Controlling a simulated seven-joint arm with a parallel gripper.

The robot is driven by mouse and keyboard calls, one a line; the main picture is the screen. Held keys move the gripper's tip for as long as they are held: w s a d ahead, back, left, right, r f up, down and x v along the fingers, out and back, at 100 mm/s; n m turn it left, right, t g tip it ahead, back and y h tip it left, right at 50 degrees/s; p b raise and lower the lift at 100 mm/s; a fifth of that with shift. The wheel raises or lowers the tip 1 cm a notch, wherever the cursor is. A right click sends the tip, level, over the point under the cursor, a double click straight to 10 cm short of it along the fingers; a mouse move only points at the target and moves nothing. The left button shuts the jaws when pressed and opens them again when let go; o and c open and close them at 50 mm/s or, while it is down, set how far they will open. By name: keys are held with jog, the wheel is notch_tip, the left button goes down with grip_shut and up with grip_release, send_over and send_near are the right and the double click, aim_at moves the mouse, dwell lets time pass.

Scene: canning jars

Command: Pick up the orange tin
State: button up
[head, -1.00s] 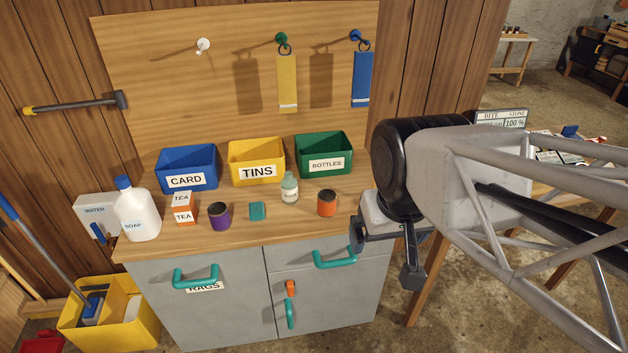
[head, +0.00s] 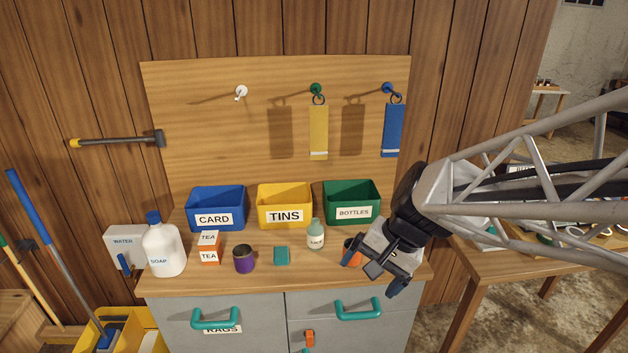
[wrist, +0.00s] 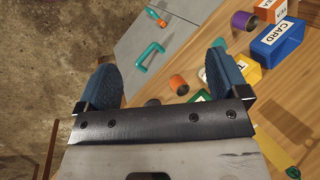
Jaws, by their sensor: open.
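The orange tin (head: 350,254) stands on the bench top near its front right, and my gripper partly hides it in the head view. In the wrist view the tin (wrist: 178,85) shows between the two blue fingers, nearer the right one and beyond them. My gripper (head: 384,278) is open and empty, just right of the tin in the head view. Both spread fingers also show in the wrist view (wrist: 163,77). I see no contact with the tin.
A pale green bottle (head: 315,235) stands left of the tin. A teal block (head: 281,256), purple tin (head: 244,259), tea boxes (head: 209,256) and soap jug (head: 164,250) stand farther left. The blue (head: 216,199), yellow (head: 285,197) and green (head: 351,194) bins stand behind.

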jog(key=w+f+m+y, duration=0.4)
jog(key=w+f+m, duration=0.15)
jog(key=w, duration=0.35)
jog(key=m+t, duration=0.8)
jog(key=m, duration=0.8)
send_over(355, 262)
jog(key=s+d, duration=0.2)
jog(key=d, duration=0.3)
jog(key=shift+n+y, duration=0.25)
jog(key=shift+y, duration=0.15)
notch_tip(355, 262, down, 17)
jog(key=shift+t, duration=0.3)
jog(key=shift+a, duration=0.1)
jog(key=shift+x, duration=1.3)
jog(key=shift+x, duration=2.55)
jog(key=shift+s+a, duration=0.1)
